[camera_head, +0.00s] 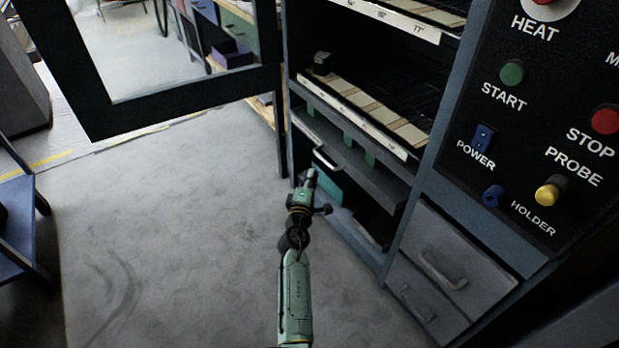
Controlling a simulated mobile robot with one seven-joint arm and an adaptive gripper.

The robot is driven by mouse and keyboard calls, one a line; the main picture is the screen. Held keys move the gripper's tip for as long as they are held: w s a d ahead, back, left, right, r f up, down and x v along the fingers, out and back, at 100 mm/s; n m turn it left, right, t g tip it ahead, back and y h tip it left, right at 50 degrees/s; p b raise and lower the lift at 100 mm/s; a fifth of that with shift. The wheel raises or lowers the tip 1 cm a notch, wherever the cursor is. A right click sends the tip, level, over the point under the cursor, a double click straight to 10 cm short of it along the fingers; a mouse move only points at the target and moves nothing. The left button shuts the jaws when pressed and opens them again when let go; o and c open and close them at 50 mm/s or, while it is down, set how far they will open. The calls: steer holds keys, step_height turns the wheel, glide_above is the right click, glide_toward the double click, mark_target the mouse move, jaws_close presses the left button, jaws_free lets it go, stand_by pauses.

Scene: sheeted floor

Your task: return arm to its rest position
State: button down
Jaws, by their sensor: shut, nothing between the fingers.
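My arm reaches up from the bottom middle of the head view, pale green with black joints. My gripper (308,177) is at its far end, small in the picture, with its fingers shut and nothing seen between them. It is in front of the cabinet's lower part, near a drawer handle (324,158) and a teal panel (327,188). I cannot tell whether it touches either of them.
A cabinet with labelled shelves (360,100) and grey drawers (455,260) stands at right, beside a black control panel (510,150). A framed glass door (180,90) hangs open at upper left. A blue cart (20,225) is at left. The grey floor (170,240) between is clear.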

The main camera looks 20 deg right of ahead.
steer(key=shift+s+a, duration=0.25)
steer(key=shift+s, duration=0.2)
